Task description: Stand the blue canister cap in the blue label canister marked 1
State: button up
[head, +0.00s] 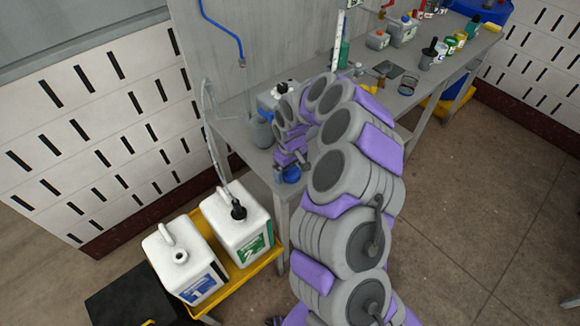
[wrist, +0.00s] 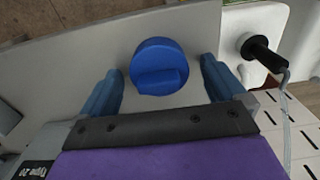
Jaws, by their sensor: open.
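The blue canister cap (wrist: 158,66) is round with a raised grip bar. In the wrist view it lies on the grey bench between the fingers of my gripper (wrist: 160,82). The fingers are open, with a gap on each side of the cap. In the head view the cap (head: 291,175) shows near the bench's front edge, just below my gripper (head: 285,168). The blue label canister (head: 186,262) is white, stands upright at the lower left, and has an uncovered round opening on top.
A white canister with a green label (head: 240,226) and a black fitting with a tube stands beside it in a yellow tray (head: 262,263). A grey container (head: 262,130) stands behind my gripper. Bottles and jars crowd the far bench. The floor at right is clear.

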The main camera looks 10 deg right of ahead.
jog(key=shift+c, duration=0.2)
jog(key=shift+r, duration=0.1)
jog(key=c, duration=1.1)
